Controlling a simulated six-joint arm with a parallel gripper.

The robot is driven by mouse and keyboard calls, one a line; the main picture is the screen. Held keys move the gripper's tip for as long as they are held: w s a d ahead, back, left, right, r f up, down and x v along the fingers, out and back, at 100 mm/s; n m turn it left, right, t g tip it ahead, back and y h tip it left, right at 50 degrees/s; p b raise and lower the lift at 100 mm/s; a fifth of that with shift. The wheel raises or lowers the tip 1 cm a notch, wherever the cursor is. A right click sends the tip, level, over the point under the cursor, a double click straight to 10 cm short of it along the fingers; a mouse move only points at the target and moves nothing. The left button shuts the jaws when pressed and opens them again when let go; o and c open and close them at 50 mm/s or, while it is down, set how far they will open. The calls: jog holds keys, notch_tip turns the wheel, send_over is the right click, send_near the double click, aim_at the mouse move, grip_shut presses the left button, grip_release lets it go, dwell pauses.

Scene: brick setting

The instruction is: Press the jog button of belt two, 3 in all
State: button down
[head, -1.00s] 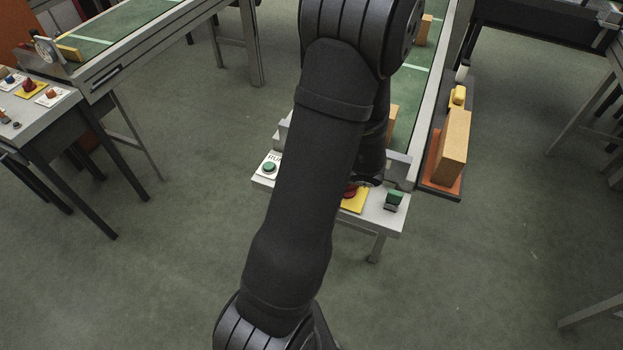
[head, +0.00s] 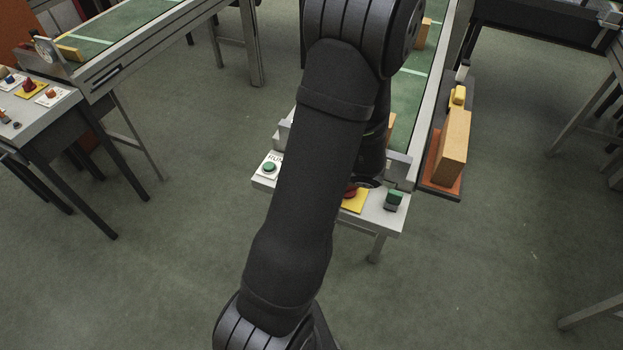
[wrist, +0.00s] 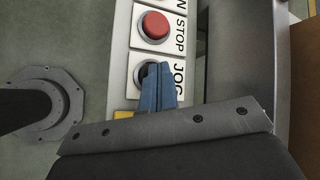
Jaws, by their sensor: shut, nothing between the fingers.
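The jog button (wrist: 141,71) sits on a white plate lettered JOG in the wrist view. It looks dark, and my fingers hide much of it. My gripper (wrist: 158,68) is shut and empty, with its blue fingertips over the jog plate at the button. I cannot tell whether the tips touch the button. The red stop button (wrist: 155,25) is on the neighbouring plate, lettered STOP. In the head view my arm hides the gripper, the jog button and the stop button.
A tan box (head: 453,145) stands beside the belt. Another console (head: 42,115) is far left.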

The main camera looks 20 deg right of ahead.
jog(key=shift+r, duration=3.25)
jog(key=shift+f, duration=0.15)
notch_tip(320, 180, up, 4)
jog(key=shift+r, duration=0.1)
jog(key=shift+f, duration=0.2)
